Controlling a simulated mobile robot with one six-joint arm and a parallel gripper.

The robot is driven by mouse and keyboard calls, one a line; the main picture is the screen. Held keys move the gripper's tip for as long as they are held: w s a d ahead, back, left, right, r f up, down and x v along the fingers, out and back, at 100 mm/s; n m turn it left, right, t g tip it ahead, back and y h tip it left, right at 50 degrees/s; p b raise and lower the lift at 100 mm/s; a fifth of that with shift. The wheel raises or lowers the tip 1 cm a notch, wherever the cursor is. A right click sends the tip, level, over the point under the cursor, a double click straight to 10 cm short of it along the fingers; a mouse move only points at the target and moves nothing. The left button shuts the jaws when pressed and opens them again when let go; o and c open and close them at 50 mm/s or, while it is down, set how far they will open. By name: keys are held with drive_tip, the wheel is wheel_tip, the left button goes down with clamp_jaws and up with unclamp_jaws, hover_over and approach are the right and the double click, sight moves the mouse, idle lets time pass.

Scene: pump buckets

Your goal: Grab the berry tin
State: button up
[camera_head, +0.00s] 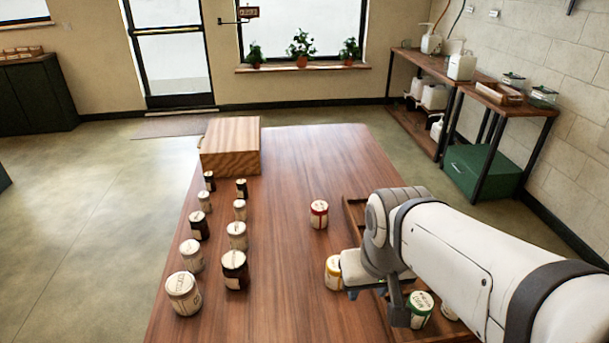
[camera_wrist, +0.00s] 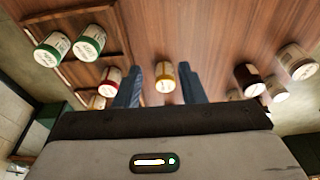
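My gripper (camera_wrist: 162,82) is open, with a gap to either side of a yellow-banded tin (camera_wrist: 165,77) that shows between its fingers in the wrist view. That yellow tin (camera_head: 333,272) stands upright on the table, close beside my gripper (camera_head: 352,290) in the head view. A red-banded tin (camera_head: 319,214) stands alone on the table farther back. Another red-banded tin (camera_wrist: 108,80) shows left of the fingers in the wrist view, by the tray. The labels are too small to read, so I cannot tell for certain which tin is berry.
A wooden tray (camera_head: 353,211) on the right holds green-banded tins (camera_wrist: 89,42), partly hidden by my arm. White and dark tins (camera_head: 183,293) stand in two rows on the left. A wooden box (camera_head: 230,146) is at the back. The table's middle is clear.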

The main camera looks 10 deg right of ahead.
drive_tip(key=shift+s+a, duration=0.1)
drive_tip(key=shift+o, duration=1.4)
drive_tip(key=shift+w, duration=0.4)
drive_tip(key=o, duration=0.6)
drive_tip(key=w+a, duration=0.1)
drive_tip(key=w, duration=1.1)
drive_tip(key=shift+w+n+t, duration=0.25)
drive_tip(key=shift+n+t, duration=0.05)
drive_tip(key=shift+n, duration=0.1)
drive_tip(key=shift+o, duration=0.2)
drive_tip(key=w+f, duration=0.3)
drive_tip(key=w, duration=0.9)
drive_tip(key=shift+w+a+f, duration=0.15)
drive_tip(key=shift+f, duration=0.1)
drive_tip(key=t, duration=0.1)
hover_over(319, 214)
drive_tip(key=shift+n+y, duration=0.3)
drive_tip(key=shift+n, duration=0.1)
drive_tip(key=f, duration=1)
drive_tip(key=shift+s+f, duration=0.2)
drive_tip(key=shift+s, duration=0.15)
drive_tip(key=shift+w+d+p+x, duration=0.1)
drive_tip(key=shift+d+p+x, duration=0.05)
drive_tip(key=shift+x, duration=1.2)
drive_tip(key=shift+w+d+p+x, duration=0.1)
drive_tip(key=shift+d+x, duration=0.1)
drive_tip(key=shift+x, duration=1.2)
drive_tip(key=shift+w+d+p+x, duration=0.1)
drive_tip(key=shift+d+p+x, duration=0.05)
drive_tip(key=shift+x, duration=1.2)
